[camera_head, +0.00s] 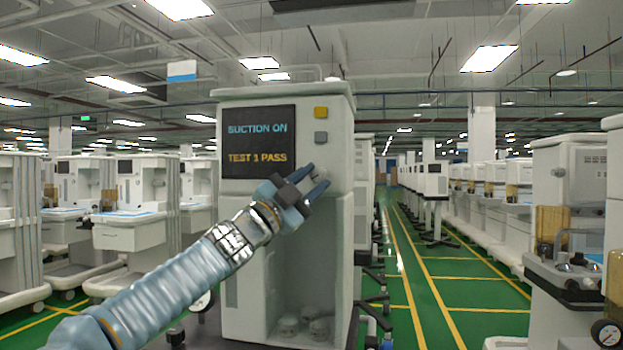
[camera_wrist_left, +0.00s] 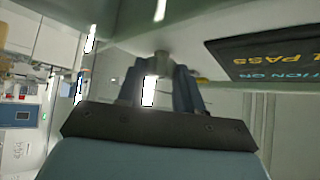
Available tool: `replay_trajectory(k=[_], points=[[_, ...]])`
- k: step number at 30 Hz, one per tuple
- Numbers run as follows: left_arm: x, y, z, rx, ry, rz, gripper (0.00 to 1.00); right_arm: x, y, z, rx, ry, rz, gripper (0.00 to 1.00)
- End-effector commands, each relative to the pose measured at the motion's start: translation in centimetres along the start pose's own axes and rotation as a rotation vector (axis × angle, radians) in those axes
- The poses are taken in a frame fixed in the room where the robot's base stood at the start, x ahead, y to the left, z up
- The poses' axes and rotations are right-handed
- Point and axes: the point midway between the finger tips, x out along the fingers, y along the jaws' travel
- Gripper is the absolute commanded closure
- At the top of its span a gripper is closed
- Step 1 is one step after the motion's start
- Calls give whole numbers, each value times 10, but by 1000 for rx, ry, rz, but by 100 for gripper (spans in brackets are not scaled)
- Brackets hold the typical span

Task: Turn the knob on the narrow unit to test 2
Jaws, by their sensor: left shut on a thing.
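The narrow unit (camera_head: 284,115) stands upright in front of me, a white cabinet with a dark screen (camera_head: 259,142) reading "SUCTION ON" and "TEST 1 PASS". A yellow button (camera_head: 320,113) and a grey button (camera_head: 321,138) sit right of the screen. The knob (camera_head: 321,172) is below them, partly hidden by my left gripper (camera_head: 318,180). My left gripper is shut on the knob. In the left wrist view the knob (camera_wrist_left: 161,62) shows between the blue fingertips, and the screen (camera_wrist_left: 270,58) appears upside down. My right gripper is not in view.
White carts (camera_head: 135,215) stand at the left. A long row of machines (camera_head: 480,200) lines the right, with a closer one (camera_head: 570,240) at the right edge. A green floor aisle (camera_head: 435,285) with yellow lines runs back between them and is clear.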

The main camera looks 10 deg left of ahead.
Motion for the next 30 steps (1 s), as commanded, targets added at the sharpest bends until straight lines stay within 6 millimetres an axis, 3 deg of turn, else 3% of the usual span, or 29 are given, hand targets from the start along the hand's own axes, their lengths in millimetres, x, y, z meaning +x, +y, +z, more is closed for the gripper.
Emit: replay_trajectory(k=[16, 17, 21, 30], points=[[0, 0, -1, 16, 3, 16, 95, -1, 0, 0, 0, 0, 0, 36], [0, 0, -1, 16, 3, 16, 60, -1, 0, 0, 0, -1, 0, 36], [0, 0, -1, 16, 3, 16, 39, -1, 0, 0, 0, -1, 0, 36], [-2, 0, 0, 17, 2, 15, 39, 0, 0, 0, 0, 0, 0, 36]])
